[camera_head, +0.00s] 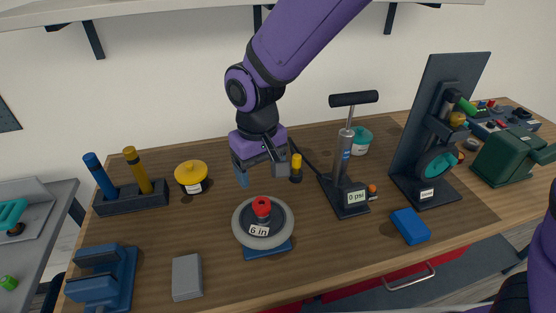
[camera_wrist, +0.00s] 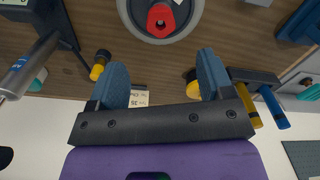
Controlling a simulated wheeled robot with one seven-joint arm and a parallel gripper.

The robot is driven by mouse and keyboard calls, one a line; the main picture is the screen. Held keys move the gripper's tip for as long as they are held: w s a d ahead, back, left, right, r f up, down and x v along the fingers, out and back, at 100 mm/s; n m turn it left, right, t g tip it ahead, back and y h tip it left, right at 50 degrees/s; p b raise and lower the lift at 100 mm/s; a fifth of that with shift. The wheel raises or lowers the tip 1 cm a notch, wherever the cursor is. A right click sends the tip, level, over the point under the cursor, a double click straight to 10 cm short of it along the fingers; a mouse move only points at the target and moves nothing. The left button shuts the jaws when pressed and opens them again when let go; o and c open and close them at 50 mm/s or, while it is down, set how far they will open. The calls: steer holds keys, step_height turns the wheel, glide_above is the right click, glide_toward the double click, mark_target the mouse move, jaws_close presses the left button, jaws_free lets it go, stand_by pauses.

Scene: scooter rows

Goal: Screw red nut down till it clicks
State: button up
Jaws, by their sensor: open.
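The red nut (camera_head: 261,206) sits on top of the hub of a grey wheel (camera_head: 240,232) labelled "6 in". The wheel lies flat on a blue base (camera_head: 268,250) on the bench. In the wrist view the red nut (camera_wrist: 160,18) is at the top centre, beyond the fingertips. My gripper (camera_head: 262,177) is above the bench, behind and higher than the nut.
Near my gripper stand a small black-and-yellow piece (camera_head: 296,168) and a yellow-lidded pot (camera_head: 191,177). The hand pump (camera_head: 345,185) stands to the right. A grey block (camera_head: 187,277) and blue block (camera_head: 410,226) lie in front. A shelf (camera_head: 180,8) hangs above.

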mark_target(263, 205)
step_height(263, 205, down, 11)
steer(key=shift+r, duration=0.1)
stand_by(0.5)
steer(key=shift+c, duration=0.2)
steer(key=c, duration=1)
steer(key=shift+o, duration=0.2)
steer(key=m, duration=0.4)
steer(key=shift+m, duration=0.3)
steer(key=m, duration=1.7)
steer(key=shift+d, duration=0.1)
